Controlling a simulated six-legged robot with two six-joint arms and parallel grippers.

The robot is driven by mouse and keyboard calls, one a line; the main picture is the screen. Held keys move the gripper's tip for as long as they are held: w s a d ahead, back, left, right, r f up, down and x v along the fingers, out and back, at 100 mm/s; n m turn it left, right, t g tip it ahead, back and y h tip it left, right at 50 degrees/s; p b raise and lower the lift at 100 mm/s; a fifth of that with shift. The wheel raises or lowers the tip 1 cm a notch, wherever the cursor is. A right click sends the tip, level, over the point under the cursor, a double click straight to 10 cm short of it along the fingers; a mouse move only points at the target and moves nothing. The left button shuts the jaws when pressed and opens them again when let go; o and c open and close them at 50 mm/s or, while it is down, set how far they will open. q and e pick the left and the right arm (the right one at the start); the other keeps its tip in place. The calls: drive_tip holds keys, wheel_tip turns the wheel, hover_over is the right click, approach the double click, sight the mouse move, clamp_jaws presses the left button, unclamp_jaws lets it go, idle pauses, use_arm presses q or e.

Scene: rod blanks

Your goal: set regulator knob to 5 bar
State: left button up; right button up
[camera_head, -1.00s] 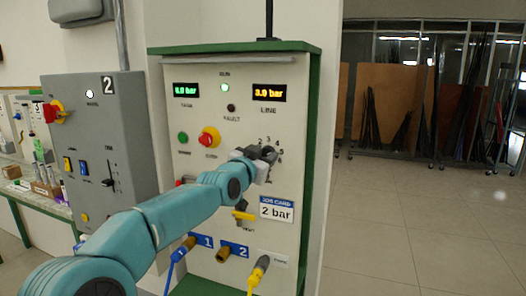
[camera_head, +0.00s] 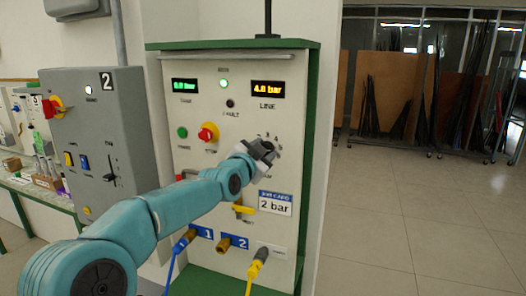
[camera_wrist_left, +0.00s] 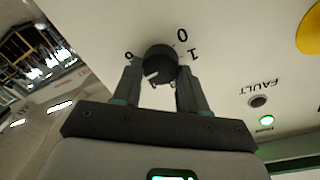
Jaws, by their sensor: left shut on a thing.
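The dark regulator knob (camera_wrist_left: 158,64) sits on the pale panel face, with digits such as 0, 1 and what looks like 6 around it in the wrist view. My left gripper (camera_wrist_left: 156,85) is shut on the knob, one finger on each side. In the head view my left gripper (camera_head: 262,151) covers most of the knob and part of its dial. The LINE display (camera_head: 268,88) shows yellow digits, 4 point something bar; the last digit is hard to read. My right gripper is not in view.
A job card (camera_head: 275,203) reading 2 bar is below the knob. A yellow-handled valve (camera_head: 243,209) sits under my wrist. A grey machine box (camera_head: 100,140) stands at left. Open floor (camera_head: 430,220) lies at right.

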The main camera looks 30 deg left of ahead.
use_arm(q)
drive_tip(key=shift+f, duration=0.25)
drive_tip(key=o, duration=1.1)
drive_tip(key=shift+c, duration=0.2)
drive_tip(key=shift+r, duration=0.15)
drive_tip(key=s+d+b, duration=0.2)
drive_tip(key=s+b, duration=0.1)
drive_tip(key=s, duration=1.3)
drive_tip(key=shift+d+r, duration=0.2)
drive_tip(key=shift+d, duration=0.2)
